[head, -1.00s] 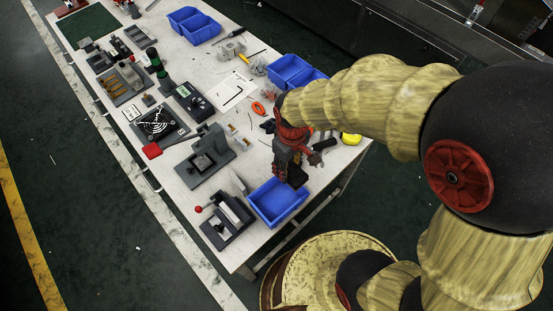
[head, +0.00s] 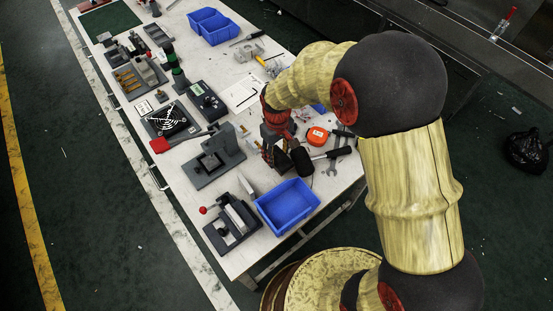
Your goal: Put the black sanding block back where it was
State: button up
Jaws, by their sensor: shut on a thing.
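My gripper (head: 276,154) is over the front right part of the white workbench (head: 240,258), pointing down. It is shut on the black sanding block (head: 283,161), a small dark shape between and below the fingertips. The fingers hide much of the block. I cannot tell from this view whether the block touches the bench top. A black mallet head (head: 302,160) is close on the right of the fingers, with its handle running right.
An empty blue bin (head: 287,206) stands just in front of my gripper. An orange tape measure (head: 317,136) and wrenches (head: 334,166) lie to the right. A grey vice-like fixture (head: 213,159) and a red-knobbed clamp fixture (head: 232,223) stand to the left.

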aim_at(276, 155)
jog(key=shift+w+a+f+b, duration=0.15)
jog(key=shift+f+b, duration=0.35)
jog(key=shift+f, duration=1.35)
jog(key=o, duration=0.8)
jog(key=shift+f, duration=0.1)
